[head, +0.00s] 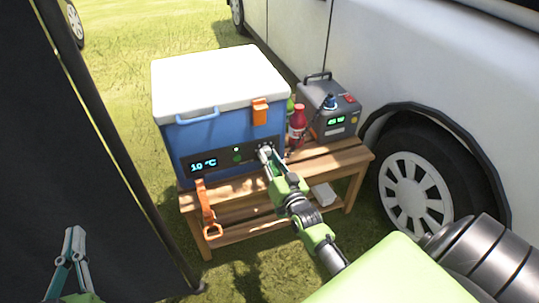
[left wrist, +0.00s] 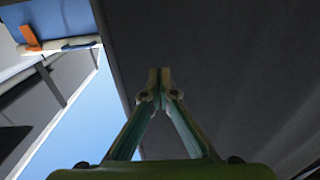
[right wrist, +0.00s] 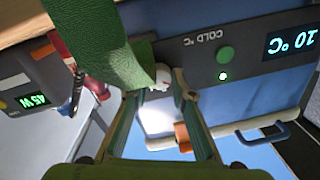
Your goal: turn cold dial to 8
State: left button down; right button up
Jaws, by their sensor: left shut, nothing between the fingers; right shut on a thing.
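The blue cool box (head: 215,132) with a white lid stands on a wooden bench. Its dark front panel (head: 225,158) reads 10 °C, also in the right wrist view (right wrist: 291,42), where the picture is upside down. The cold dial (right wrist: 161,78) is at the panel end by the word COLD, mostly hidden by my fingers and a green part. My right gripper (head: 266,153) is shut on the dial; its fingers also show in the right wrist view (right wrist: 163,85). My left gripper (head: 75,236) is shut and empty at lower left; its fingertips meet in the left wrist view (left wrist: 159,75).
A grey power station (head: 328,105) and red bottle (head: 297,126) stand right of the box on the wooden bench (head: 340,158). An orange strap (head: 207,210) hangs at its front. A dark panel (head: 75,150) and pole are at left, a white vehicle (head: 400,50) at right.

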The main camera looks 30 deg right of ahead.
pick_arm(q)
jog(key=shift+s+a+f+g, duration=0.15)
jog(key=shift+f+g, duration=0.3)
jog(key=shift+f, duration=0.45)
jog(key=shift+s+a+f+g, duration=0.15)
jog(key=shift+f+g, duration=0.3)
jog(key=shift+f, duration=0.45)
pick_arm(e)
jog(key=shift+m, duration=1.1)
jog(key=o, duration=1.1)
jog(key=shift+s, duration=0.1)
jog(key=shift+s+a+f, duration=0.1)
jog(key=shift+s, duration=0.25)
jog(key=s+a, duration=0.2)
jog(key=s, duration=0.9)
jog(key=shift+f, duration=0.15)
